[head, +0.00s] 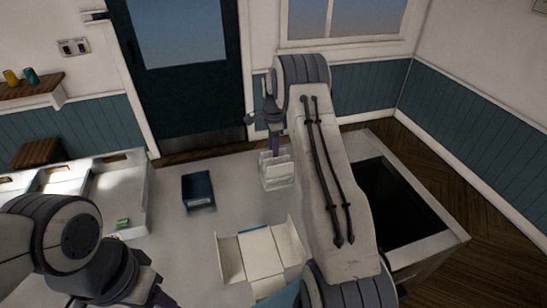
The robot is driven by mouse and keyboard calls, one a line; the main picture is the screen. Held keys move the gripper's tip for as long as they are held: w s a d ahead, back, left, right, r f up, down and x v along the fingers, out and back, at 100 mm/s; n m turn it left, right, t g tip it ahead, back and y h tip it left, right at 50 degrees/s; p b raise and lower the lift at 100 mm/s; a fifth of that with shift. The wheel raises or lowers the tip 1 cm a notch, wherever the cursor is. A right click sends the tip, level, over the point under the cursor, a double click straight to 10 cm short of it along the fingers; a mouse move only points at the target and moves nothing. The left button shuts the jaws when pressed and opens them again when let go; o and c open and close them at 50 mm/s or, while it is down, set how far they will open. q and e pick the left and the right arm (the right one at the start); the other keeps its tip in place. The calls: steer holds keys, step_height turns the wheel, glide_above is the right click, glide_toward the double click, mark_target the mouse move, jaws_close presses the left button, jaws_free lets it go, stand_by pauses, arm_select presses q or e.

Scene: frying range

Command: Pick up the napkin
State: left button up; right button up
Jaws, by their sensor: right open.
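A clear holder (268,186) stands on the pale counter. White sheets that look like napkins (279,170) sit in its upper part. My right gripper (273,150) points down directly over the holder, its fingertips close to the top of the white sheets. It is open; whether the fingers straddle or touch a sheet is too small to tell. My left arm comes in at the lower left, and its gripper (150,292) is partly cut off by the bottom edge, so its jaws do not show clearly.
A dark blue bin (198,188) stands left of the holder. An open white box (260,252) lies in front. A dark sunken basin (400,210) is at the right. White trays (118,190) and a small green item (123,223) are at the left. Counter between bin and holder is clear.

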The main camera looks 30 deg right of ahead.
jaws_close()
stand_by(1.4)
